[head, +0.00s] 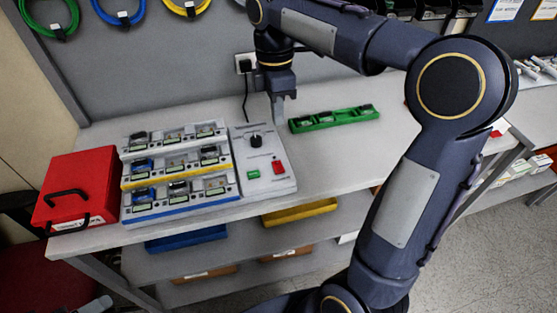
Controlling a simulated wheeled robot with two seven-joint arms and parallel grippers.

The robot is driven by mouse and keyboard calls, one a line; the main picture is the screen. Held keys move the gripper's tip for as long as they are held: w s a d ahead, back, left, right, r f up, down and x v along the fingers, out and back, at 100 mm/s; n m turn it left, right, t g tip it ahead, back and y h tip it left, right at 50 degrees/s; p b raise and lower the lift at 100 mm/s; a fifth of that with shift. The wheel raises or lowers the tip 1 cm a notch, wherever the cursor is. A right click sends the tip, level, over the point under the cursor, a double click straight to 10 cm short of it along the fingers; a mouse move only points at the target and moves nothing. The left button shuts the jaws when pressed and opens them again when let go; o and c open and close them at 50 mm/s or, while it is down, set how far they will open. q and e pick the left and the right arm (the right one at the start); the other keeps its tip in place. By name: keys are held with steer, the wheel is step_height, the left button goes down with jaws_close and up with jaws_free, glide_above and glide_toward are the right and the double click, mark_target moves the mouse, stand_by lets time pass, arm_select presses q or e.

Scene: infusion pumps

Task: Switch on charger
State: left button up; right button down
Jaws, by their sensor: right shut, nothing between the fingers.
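The charger (262,200) sits on the light bench left of centre. Its three tiers of bays, with white, yellow and blue fronts, hold several small units. Its grey control panel carries a black knob (256,141), a red switch (279,167) and a small green piece (253,175). I cannot tell the switch's position. My right gripper (278,118) is shut and empty, pointing down by the panel's back right edge, above and behind the red switch. I cannot tell whether it touches anything. My left gripper is out of view.
A green tray (335,120) with several dark items lies right of the charger. A red box (78,187) stands at the left. A black cable (246,97) runs from the wall socket (243,63) towards the panel. The bench front right of the charger is clear.

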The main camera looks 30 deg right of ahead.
mark_target(280, 170)
steer(key=shift+f, duration=0.1)
steer(key=f, duration=0.4)
steer(key=s+f, duration=0.1)
steer(key=f, duration=0.8)
steer(key=shift+s+a+f, duration=0.2)
steer(key=shift+s+f, duration=0.15)
steer(key=shift+f, duration=0.05)
steer(key=shift+s+f, duration=0.15)
steer(key=shift+f, duration=0.05)
